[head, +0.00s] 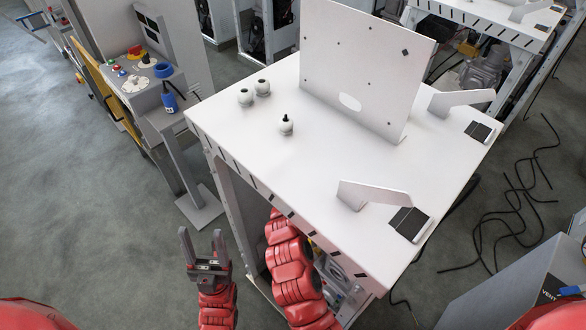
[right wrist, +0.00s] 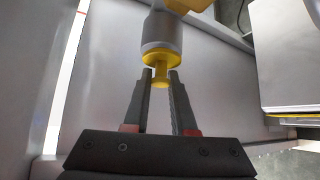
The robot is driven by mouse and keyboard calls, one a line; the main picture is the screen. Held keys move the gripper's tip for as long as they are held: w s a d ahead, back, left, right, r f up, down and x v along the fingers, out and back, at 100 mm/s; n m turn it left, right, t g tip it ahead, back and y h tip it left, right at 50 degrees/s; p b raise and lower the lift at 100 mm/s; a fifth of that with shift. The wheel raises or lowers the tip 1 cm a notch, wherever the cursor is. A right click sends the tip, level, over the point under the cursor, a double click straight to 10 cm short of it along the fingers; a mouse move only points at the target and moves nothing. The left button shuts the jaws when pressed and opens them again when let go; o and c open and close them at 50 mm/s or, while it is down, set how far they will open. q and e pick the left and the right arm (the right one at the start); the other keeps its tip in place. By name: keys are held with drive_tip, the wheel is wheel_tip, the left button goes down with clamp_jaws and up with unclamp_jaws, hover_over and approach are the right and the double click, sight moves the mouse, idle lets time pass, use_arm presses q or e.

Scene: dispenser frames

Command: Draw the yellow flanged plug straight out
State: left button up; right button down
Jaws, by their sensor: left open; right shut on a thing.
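The yellow flanged plug (right wrist: 161,60) shows in the right wrist view, its round flange against the end of a grey cylindrical holder (right wrist: 162,34) and its short stem pointing toward my right gripper. My right gripper (right wrist: 161,80) has its two dark fingertips shut on this stem from both sides. How much of the plug sits inside the holder is hidden. In the head view my right gripper and the plug are hidden beneath the white tabletop. My left gripper (head: 203,245) is open and empty, left of the table over the floor.
The white table (head: 240,130) bears an upright panel (head: 365,60), several small white knobs and angled brackets. Its edge overhangs my right arm. A control stand (head: 135,80) is at the upper left. Black cables (head: 510,200) lie on the right floor. Floor at left is clear.

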drive_tip(key=shift+s+a+b, duration=0.75)
drive_tip(key=shift+s+a, duration=1.3)
drive_tip(key=shift+s, duration=0.1)
